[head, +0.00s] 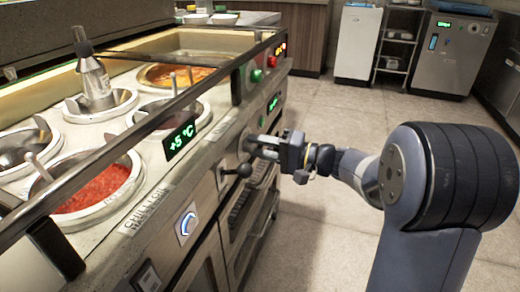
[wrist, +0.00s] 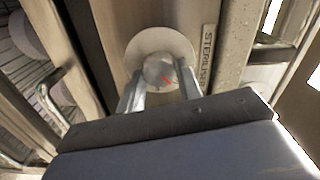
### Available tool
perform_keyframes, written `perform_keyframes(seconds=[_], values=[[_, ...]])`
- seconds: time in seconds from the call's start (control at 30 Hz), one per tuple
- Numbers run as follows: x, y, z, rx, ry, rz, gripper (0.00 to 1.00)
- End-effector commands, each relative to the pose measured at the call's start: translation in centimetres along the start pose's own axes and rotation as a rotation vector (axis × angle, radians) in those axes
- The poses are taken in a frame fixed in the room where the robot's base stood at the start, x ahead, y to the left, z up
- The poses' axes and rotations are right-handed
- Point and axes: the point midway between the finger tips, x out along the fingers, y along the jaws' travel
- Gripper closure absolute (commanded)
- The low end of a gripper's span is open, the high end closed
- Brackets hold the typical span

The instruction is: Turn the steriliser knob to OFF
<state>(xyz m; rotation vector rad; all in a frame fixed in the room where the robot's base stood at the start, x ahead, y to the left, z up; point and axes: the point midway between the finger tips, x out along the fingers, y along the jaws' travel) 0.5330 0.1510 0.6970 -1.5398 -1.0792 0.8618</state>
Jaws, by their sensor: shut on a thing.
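The steriliser knob (wrist: 157,69) is a round metal knob with a red mark, on a pale round plate (wrist: 160,43). I cannot read an OFF mark or tell which setting the knob points to.
A guard rail (head: 150,122) runs along the counter edge, above a green "+5 °C" display (head: 181,138). Sauce wells (head: 97,190) lie behind it. Open tiled floor (head: 325,105) lies to the right.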

Motion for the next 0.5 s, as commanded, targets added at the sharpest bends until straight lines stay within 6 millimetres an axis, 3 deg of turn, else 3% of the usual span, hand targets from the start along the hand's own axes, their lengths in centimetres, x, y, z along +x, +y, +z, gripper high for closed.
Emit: perform_keyframes(seconds=[0.5], values=[[-0.01, 0.07, 0.11, -0.481, -0.003, 0.002, 0.89]])
